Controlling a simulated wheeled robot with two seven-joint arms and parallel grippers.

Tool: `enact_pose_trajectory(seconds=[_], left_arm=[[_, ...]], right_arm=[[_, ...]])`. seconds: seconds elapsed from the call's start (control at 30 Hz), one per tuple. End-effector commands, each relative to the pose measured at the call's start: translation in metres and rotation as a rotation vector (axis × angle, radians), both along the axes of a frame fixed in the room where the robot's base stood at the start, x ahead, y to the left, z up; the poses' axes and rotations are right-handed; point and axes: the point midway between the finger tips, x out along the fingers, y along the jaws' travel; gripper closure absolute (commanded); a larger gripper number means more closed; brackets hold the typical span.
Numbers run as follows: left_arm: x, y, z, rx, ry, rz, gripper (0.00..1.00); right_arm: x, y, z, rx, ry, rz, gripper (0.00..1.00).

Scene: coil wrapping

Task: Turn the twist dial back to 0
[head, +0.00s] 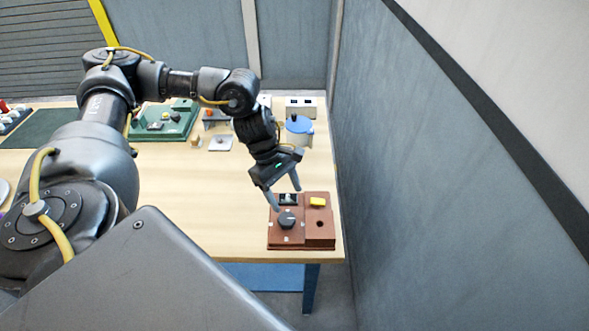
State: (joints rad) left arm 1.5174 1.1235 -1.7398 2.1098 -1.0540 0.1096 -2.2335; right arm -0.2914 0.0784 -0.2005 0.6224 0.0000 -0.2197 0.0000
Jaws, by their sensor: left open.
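A round dark twist dial (287,219) sits on the front left part of a reddish-brown box (319,238) at the right end of the table. The dial's marks are too small to read. The box also carries a yellow block (317,202), a dark switch-like part (288,199) and a dark round hole (320,224). My left gripper (286,199) is open, pointing down over the box's left part. One fingertip is close to the dial's upper left edge, the other is behind near the dark part. I cannot tell whether it touches the dial. My right gripper is not in view.
A wall (430,220) rises close to the table's right edge. A green box (165,124) lies further left. The table (215,190) left of the brown box is bare.

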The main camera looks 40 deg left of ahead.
Motion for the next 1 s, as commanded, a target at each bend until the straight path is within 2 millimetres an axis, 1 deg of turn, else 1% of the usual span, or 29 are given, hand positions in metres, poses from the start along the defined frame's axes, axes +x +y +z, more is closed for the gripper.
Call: enact_pose_trajectory(seconds=[0.03, 0.1, 0.17, 0.3, 0.47, 0.57, 0.8, 1.0], left_arm=[[-0.002, 0.014, 0.006, 0.012, 0.001, -0.019, 0.36], [-0.008, 0.026, 0.01, 0.02, 0.01, -0.047, 0.36], [-0.011, 0.033, 0.012, 0.025, 0.015, -0.062, 0.36], [-0.015, 0.04, 0.014, 0.025, 0.02, -0.072, 0.36], [-0.017, 0.038, 0.008, 0.027, 0.024, -0.069, 0.36], [-0.018, 0.033, -0.003, 0.027, 0.025, -0.07, 0.36], [-0.019, 0.014, -0.045, 0.027, 0.025, -0.071, 0.36], [-0.02, 0.003, -0.073, 0.026, 0.022, -0.071, 0.36]], right_arm=[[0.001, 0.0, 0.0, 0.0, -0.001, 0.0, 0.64], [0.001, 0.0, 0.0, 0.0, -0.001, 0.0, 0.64], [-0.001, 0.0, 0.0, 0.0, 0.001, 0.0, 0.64], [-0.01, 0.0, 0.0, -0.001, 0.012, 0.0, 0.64], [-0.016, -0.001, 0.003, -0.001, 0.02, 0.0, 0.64], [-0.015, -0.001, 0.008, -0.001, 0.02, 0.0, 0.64], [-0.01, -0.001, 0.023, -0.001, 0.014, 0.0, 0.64], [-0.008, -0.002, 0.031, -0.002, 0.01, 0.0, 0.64]])
